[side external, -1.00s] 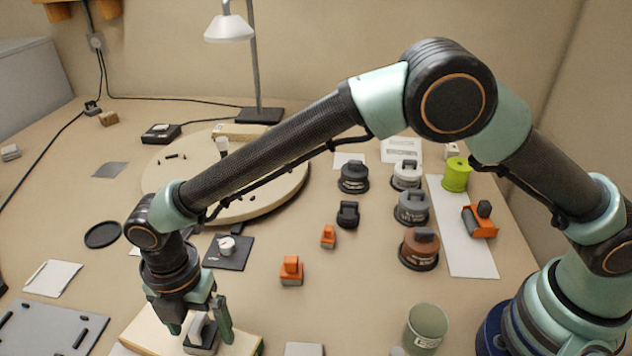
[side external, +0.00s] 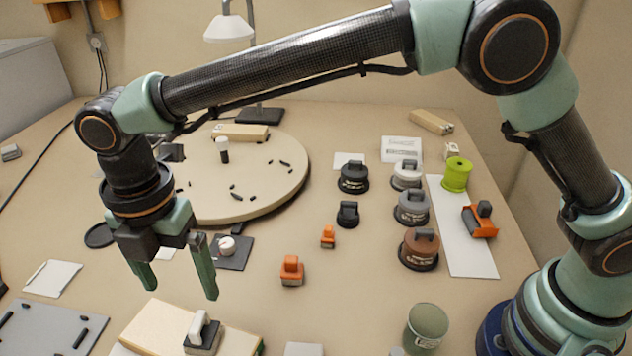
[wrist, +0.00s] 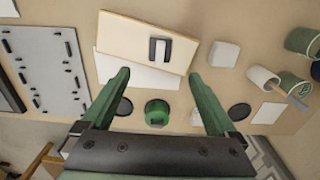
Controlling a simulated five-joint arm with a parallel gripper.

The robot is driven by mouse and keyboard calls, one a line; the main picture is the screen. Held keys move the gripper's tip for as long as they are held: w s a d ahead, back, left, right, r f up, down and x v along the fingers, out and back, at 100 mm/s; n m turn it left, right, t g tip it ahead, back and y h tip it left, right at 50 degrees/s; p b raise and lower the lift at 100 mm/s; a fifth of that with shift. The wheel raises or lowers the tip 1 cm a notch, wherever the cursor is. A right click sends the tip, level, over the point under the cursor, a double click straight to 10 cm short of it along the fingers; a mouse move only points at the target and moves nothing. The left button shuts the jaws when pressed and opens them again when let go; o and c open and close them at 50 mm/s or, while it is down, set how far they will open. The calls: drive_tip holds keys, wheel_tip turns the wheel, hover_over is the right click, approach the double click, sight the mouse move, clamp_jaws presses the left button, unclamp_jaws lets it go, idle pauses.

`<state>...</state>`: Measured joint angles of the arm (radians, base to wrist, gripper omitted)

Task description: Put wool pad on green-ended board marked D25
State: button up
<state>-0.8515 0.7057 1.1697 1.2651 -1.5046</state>
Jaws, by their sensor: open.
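A pale wooden board (side external: 153,322) lies at the front of the bench, with a green edge showing at its right end. A grey pad block with a white and black handle (side external: 203,333) rests upright on its right part. I take it for the wool pad; no D25 mark is legible. My gripper (side external: 180,288) is open and empty, raised above the board and pad, touching neither. Its two green fingers (wrist: 158,77) are wide apart.
Orange-handled blocks (side external: 291,270) and several round dark-based weights (side external: 419,249) stand to the right. A green-grey cup (side external: 427,327) stands at the front. A grey plate with black pegs (side external: 45,330) lies left, and a round wooden disc (side external: 250,175) behind.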

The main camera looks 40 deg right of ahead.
drive_tip(key=w+d+r+m+t, duration=0.1)
drive_tip(key=d+r+m, duration=0.25)
drive_tip(key=d, duration=0.35)
drive_tip(key=w+d+r+m+t+y, duration=0.1)
drive_tip(key=d+r+m, duration=0.25)
drive_tip(key=d, duration=0.25)
drive_tip(key=w+d+r+m, duration=0.2)
drive_tip(key=d+r+m, duration=0.1)
drive_tip(key=d+m, duration=0.3)
drive_tip(key=s+d+m+t, duration=0.1)
drive_tip(key=s+d+m, duration=0.2)
drive_tip(key=d, duration=0.3)
drive_tip(key=s+d+f+m+t, duration=0.1)
drive_tip(key=s+d+m, duration=0.2)
drive_tip(key=d+m, duration=0.3)
drive_tip(key=s+d+m+t+h, duration=0.1)
drive_tip(key=s+d+m, duration=0.2)
drive_tip(key=d+m, duration=0.2)
drive_tip(key=d, duration=0.3)
drive_tip(key=shift+s+d+f+t, duration=0.2)
drive_tip(key=shift+s+t, duration=0.1)
drive_tip(key=shift+s, duration=0.1)
